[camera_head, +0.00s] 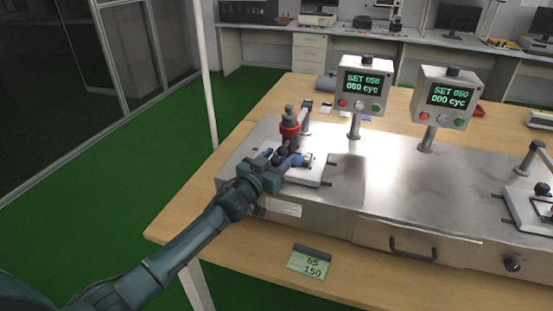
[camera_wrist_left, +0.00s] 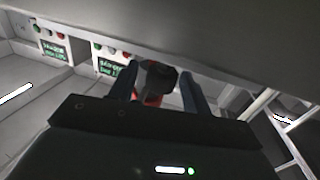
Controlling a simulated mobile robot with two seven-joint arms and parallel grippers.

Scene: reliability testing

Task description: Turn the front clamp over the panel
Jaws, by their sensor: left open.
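My left gripper (camera_head: 284,158) is open at the near side of the left test fixture, low over its white plate (camera_head: 310,176). A dark upright spindle with a red collar (camera_head: 289,130) stands just behind it. In the left wrist view the two fingers (camera_wrist_left: 160,90) are apart, with a dark rounded part (camera_wrist_left: 160,74) and some red showing between them; I cannot tell whether they touch it. The front clamp and the panel are largely hidden by the gripper, and I cannot tell how the clamp is turned. My right gripper is out of view.
The fixture sits on a steel bench unit (camera_head: 380,190) on a wooden table (camera_head: 270,245). Two display boxes (camera_head: 364,85) on posts stand behind. A second fixture (camera_head: 530,212) is at the right. A small 65/150 sign (camera_head: 309,263) lies in front.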

